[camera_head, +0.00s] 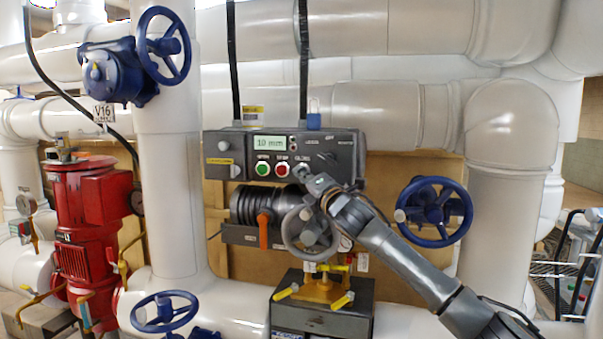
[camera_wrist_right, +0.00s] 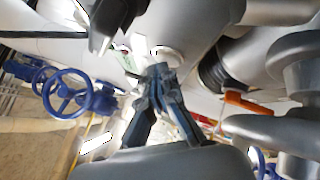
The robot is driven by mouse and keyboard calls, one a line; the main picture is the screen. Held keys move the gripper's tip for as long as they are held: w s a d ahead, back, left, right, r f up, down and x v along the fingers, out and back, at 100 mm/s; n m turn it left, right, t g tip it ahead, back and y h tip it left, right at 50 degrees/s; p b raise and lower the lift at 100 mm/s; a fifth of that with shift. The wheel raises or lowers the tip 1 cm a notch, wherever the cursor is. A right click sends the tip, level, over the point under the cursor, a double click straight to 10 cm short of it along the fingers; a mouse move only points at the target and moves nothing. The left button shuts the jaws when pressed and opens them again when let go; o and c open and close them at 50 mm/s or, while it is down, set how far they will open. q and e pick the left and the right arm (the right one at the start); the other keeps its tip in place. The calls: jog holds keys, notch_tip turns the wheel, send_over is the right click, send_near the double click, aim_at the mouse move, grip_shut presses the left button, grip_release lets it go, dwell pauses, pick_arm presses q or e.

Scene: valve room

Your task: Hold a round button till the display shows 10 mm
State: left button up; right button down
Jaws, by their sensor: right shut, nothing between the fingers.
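The grey control box (camera_head: 220,142) carries a small lit display (camera_head: 269,143) that reads 10 mm. Below the display sit a green round button (camera_head: 262,169), a red round button (camera_head: 281,169) and a third button, mostly hidden behind my right gripper (camera_head: 305,175). My right gripper is shut and empty, its tips at the third button's place; I cannot tell whether they touch it. In the right wrist view the closed fingertips (camera_wrist_right: 160,72) are just below a pale round part (camera_wrist_right: 166,56). My left gripper is not in view.
Below the box are a dark ribbed actuator (camera_head: 256,203) with an orange lever (camera_head: 263,230) and a grey handwheel (camera_head: 309,232). A blue handwheel (camera_head: 434,212) stands to the right. A red pump (camera_head: 90,215) and large white pipes fill the left.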

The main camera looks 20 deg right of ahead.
jog(key=shift+s+a, duration=0.4)
jog(key=shift+s, duration=0.25)
jog(key=shift+s+a+f+b, duration=0.15)
jog(key=shift+s+a+b, duration=0.1)
jog(key=shift+b, duration=0.15)
jog(key=s+a, duration=0.1)
jog(key=s+a+b, duration=0.1)
jog(key=s, duration=0.1)
jog(key=shift+s+a, duration=0.15)
jog(key=shift+s, duration=0.15)
